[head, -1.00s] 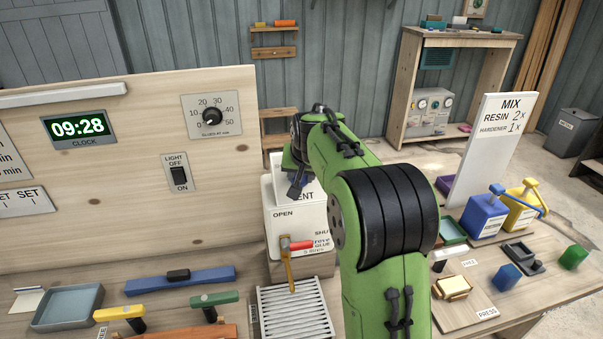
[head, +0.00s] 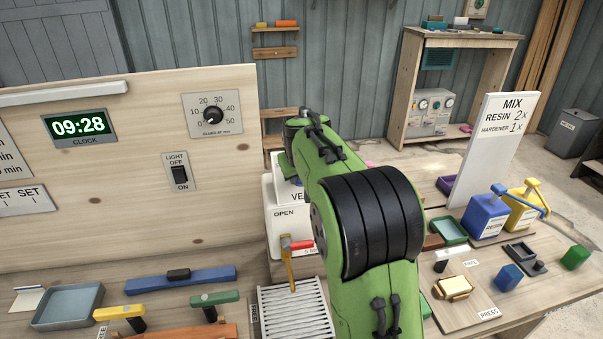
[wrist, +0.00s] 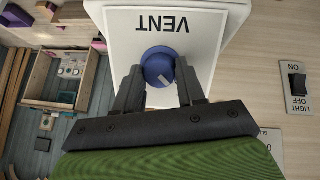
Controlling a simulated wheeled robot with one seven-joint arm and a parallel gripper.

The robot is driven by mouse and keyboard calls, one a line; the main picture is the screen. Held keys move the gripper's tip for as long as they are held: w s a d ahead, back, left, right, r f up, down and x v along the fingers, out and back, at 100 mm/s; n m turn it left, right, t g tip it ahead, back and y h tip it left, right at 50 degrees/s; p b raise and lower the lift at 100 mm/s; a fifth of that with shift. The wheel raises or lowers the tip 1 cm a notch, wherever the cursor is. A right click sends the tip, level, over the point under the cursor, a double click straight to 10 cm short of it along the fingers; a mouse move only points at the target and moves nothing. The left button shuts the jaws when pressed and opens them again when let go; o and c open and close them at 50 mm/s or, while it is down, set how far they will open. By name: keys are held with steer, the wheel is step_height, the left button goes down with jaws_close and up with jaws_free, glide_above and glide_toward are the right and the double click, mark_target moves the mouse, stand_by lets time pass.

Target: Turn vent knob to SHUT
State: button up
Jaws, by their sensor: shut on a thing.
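The vent knob (wrist: 158,66) is a round blue knob with a pale pointer mark, on a white panel marked VENT (wrist: 205,45). The wrist view shows it upside down. My gripper (wrist: 158,76) has one finger on each side of the knob and is shut on it. The OPEN and SHUT marks do not show in the wrist view, so I cannot tell which one the pointer faces. In the head view the white vent box (head: 276,231) shows OPEN at its left. My green arm hides the knob, the gripper and the SHUT side there.
A tap with a red handle (head: 299,245) sticks out below the vent panel, above a slatted grate (head: 294,312). A wooden board with a light switch (head: 179,172) stands left of the box. Blue (head: 489,216) and yellow (head: 523,205) dispensers stand right of my arm.

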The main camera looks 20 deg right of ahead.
steer(key=o, duration=1)
steer(key=shift+o, duration=0.2)
steer(key=p+v, duration=0.1)
steer(key=v, duration=1.4)
steer(key=shift+s+r, duration=0.3)
steer(key=shift+a, duration=0.1)
steer(key=s+a+f+y, duration=0.1)
steer(key=s+f, duration=0.3)
steer(key=s, duration=0.4)
steer(key=s+a+f, duration=0.3)
steer(key=s+f, duration=0.1)
steer(key=s, duration=0.5)
steer(key=s+a+f+g+y, duration=0.1)
steer(key=s+a+f, duration=0.2)
steer(key=s, duration=0.6)
step_height(320, 180, down, 2)
steer(key=shift+s+f+y, duration=0.1)
steer(key=shift+s+y, duration=0.15)
steer(key=shift+y, duration=0.05)
